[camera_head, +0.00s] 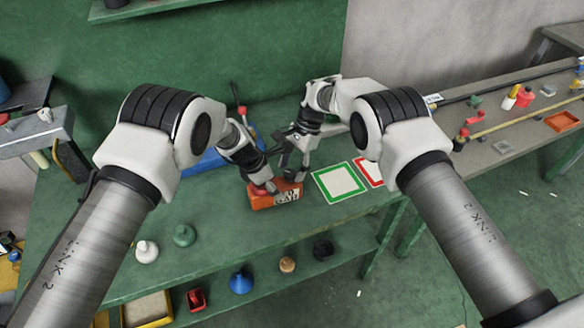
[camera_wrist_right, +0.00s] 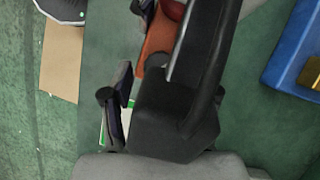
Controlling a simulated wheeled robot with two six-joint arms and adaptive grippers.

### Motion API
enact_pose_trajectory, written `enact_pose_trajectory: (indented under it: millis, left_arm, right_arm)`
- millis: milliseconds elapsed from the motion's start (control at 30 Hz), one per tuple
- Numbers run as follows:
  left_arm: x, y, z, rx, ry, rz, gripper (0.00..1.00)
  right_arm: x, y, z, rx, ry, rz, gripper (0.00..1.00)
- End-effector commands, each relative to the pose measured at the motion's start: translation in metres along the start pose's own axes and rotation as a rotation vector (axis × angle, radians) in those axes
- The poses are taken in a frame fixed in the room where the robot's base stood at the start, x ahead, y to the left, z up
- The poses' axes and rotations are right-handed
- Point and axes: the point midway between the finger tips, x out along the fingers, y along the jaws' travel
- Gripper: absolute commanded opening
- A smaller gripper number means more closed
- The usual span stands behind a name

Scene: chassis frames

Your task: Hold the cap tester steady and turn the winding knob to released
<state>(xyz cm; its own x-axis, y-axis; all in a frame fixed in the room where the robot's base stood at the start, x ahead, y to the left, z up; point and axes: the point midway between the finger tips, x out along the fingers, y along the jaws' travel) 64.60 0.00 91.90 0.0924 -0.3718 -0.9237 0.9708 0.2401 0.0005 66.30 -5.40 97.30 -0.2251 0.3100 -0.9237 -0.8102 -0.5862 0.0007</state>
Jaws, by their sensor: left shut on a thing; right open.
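The cap tester looks to be the orange box (camera_head: 262,202) on the green bench, with a black-and-white marked patch on its right part. My left gripper (camera_head: 266,187) is shut on the box from above. A red rounded part, perhaps the winding knob, shows beside the left fingers and at the top of the right wrist view (camera_wrist_right: 173,8). My right gripper (camera_head: 288,150) is open, just behind and above the box, apart from it as far as I can see. In the right wrist view, the black gripper parts hide much of the orange box (camera_wrist_right: 155,45). The knob's setting cannot be read.
A green-framed square (camera_head: 322,195) and a red-framed square (camera_head: 362,172) lie right of the box. A blue tray (camera_head: 205,160) is behind left. White (camera_head: 147,251) and green (camera_head: 184,236) knob-like pieces stand front left. The bench front between them is clear.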

Motion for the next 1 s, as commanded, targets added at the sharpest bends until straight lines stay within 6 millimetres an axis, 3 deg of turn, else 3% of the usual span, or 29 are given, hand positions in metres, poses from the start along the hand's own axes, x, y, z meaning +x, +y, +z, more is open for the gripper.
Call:
enact_pose_trajectory:
  millis: [400,500,800,900,1000]
  left_arm:
    - [0.001,-0.001,-0.001,-0.001,0.001,-0.001,0.07]
    - [0.001,-0.001,-0.001,-0.001,0.001,-0.001,0.07]
    - [0.001,-0.001,-0.001,-0.001,0.001,-0.001,0.07]
    - [0.001,-0.001,-0.001,-0.001,0.001,-0.001,0.07]
    - [0.001,-0.001,-0.001,-0.001,0.001,-0.001,0.07]
  right_arm:
    - [-0.093,0.000,0.000,-0.001,0.002,-0.004,0.60]
    - [-0.108,0.000,0.000,0.000,0.001,-0.002,0.60]
    - [-0.116,0.000,0.000,0.000,0.001,-0.001,0.60]
    - [-0.115,0.002,0.000,0.001,-0.008,-0.001,0.40]
    - [-0.109,0.011,0.000,0.004,-0.082,-0.011,0.40]
